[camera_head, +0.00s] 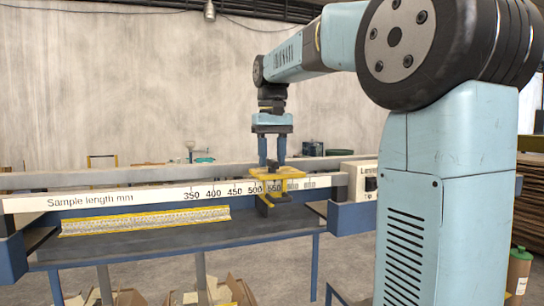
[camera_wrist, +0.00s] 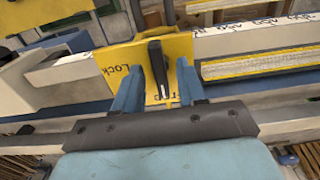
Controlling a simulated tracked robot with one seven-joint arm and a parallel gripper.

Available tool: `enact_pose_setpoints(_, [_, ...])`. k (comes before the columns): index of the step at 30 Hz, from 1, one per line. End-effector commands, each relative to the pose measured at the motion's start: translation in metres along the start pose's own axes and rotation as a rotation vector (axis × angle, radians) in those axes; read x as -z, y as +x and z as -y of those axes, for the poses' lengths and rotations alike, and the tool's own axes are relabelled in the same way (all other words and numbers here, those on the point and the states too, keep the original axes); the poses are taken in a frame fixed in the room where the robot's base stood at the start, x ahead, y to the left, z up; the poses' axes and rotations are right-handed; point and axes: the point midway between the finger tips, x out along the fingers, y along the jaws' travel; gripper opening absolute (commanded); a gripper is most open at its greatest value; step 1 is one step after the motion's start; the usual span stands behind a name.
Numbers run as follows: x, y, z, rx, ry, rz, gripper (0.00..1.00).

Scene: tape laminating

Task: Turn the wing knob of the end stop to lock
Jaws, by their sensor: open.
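The end stop is a yellow block (camera_head: 285,184) on the rail of the long machine, near the 550 mark in the head view. In the wrist view its yellow plate (camera_wrist: 112,66) carries the word "Lock" at left and a second, partly hidden label below. The black wing knob (camera_wrist: 157,65) stands out from this plate, its long axis roughly upright in the picture. My gripper (camera_head: 272,163) points down over the end stop. In the wrist view its two blue fingers (camera_wrist: 159,72) are apart, one on each side of the knob; contact is not visible.
The white scale rail (camera_head: 120,198) reads "Sample length mm" with numbers. A yellow-edged strip (camera_head: 145,221) lies on the dark bench (camera_head: 180,239) at left. A white-labelled housing (camera_head: 361,182) stands right of the end stop. Cardboard boxes (camera_head: 215,295) lie below the bench.

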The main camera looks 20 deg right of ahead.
Motion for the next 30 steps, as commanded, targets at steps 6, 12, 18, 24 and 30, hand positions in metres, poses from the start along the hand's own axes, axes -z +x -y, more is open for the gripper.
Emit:
enact_pose_setpoints(6, [0.0,-0.0001,0.0001,0.0,0.0,0.0,0.39])
enact_pose_setpoints(12, [0.0,-0.0002,0.0001,0.0,0.0,0.0,0.19])
enact_pose_setpoints(18, [0.0,-0.0002,0.0001,0.0,0.0,0.0,0.0])
enact_pose_setpoints(24, [0.0001,-0.0003,0.0002,0.0,0.0,0.0,0.0])
enact_pose_setpoints(30, [0.0,-0.0004,0.0002,0.0,0.018,0.0,0.0])
